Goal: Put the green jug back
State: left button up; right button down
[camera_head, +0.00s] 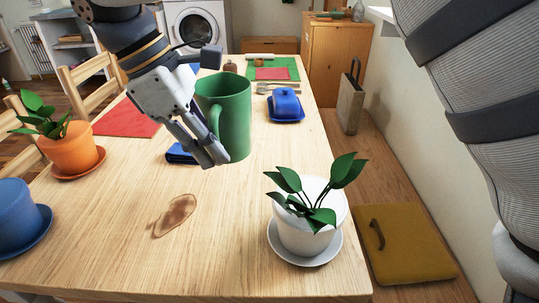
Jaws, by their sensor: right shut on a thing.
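The green jug (236,112) is upright over the far middle of the wooden table (110,225), with its handle turned to the left. My right gripper (212,155) comes down from the upper left and is shut on the jug at its handle side. The fingers cover part of the handle and the jug's lower left. I cannot tell whether the jug's base touches the table. My left gripper is not in view.
A white potted plant (305,240) stands near the front right edge, and an orange one (70,150) at the left.

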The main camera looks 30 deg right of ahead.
aim_at(250, 128)
jog(key=shift+w+d+f, duration=0.6)
jog(key=shift+d+f, duration=1.5)
jog(key=shift+d, duration=0.15)
jog(key=shift+w+d+f, duration=0.55)
jog(key=shift+d+f, duration=1.6)
jog(key=shift+d, duration=0.05)
jog(key=shift+w+d+f, duration=0.6)
jog(key=shift+d+f, duration=1.5)
jog(key=shift+d, duration=0.15)
jog(key=shift+f, duration=0.15)
jog(key=c, duration=1.6)
grip_release()
jog(key=shift+f, duration=0.1)
jog(key=shift+c, duration=0.2)
jog(key=b+v, duration=0.1)
jog(key=v, duration=1.1)
jog(key=shift+r, duration=0.2)
